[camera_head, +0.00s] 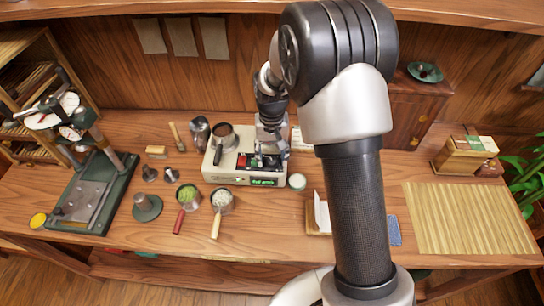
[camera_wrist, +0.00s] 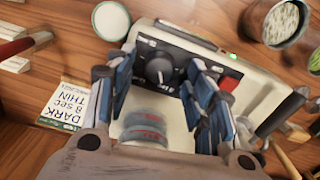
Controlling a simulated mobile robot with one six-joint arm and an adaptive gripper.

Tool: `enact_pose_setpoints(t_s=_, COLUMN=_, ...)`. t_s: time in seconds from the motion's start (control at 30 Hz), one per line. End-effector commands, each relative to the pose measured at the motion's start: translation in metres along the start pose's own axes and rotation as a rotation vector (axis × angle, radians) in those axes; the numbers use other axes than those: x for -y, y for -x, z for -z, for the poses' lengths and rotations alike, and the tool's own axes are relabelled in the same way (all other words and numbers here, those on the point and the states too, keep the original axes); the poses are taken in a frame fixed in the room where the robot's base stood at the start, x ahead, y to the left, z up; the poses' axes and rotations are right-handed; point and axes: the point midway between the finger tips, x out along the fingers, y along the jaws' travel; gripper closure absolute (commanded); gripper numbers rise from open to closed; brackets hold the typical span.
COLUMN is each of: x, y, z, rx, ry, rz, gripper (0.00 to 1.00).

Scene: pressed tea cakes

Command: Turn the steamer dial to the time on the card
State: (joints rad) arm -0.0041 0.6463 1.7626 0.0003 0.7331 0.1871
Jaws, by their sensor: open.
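The steamer (camera_head: 225,168) is a pale box on the table, with a lit green display (camera_head: 262,182) on its front. In the wrist view, its black panel carries a round dark dial (camera_wrist: 158,70) with a light pointer mark and a red switch (camera_wrist: 226,84). My gripper (camera_wrist: 161,64) is open, its blue-grey fingers on either side of the dial. I cannot tell whether they touch it. The gripper (camera_head: 271,148) hides most of the panel in the head view. The card (camera_wrist: 68,106) reads "DARK 8 sec THIN" and lies left of the steamer in the wrist view.
A green-filled scoop (camera_head: 188,196) and a white-filled scoop (camera_head: 222,200) lie in front. A small white-topped tin (camera_head: 297,182) is close to the steamer's right. A press stand (camera_head: 95,190) occupies the left.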

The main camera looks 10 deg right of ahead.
Motion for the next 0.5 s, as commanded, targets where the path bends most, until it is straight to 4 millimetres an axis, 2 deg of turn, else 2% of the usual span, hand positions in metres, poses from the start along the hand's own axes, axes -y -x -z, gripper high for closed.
enact_pose_setpoints(t_s=0.3, x=0.0, y=0.05, z=0.001, rx=-0.004, ry=0.0, rz=0.001, gripper=0.51)
enact_pose_setpoints(t_s=0.5, x=-0.001, y=0.065, z=0.0, rx=-0.001, ry=0.0, rz=0.0, gripper=0.51)
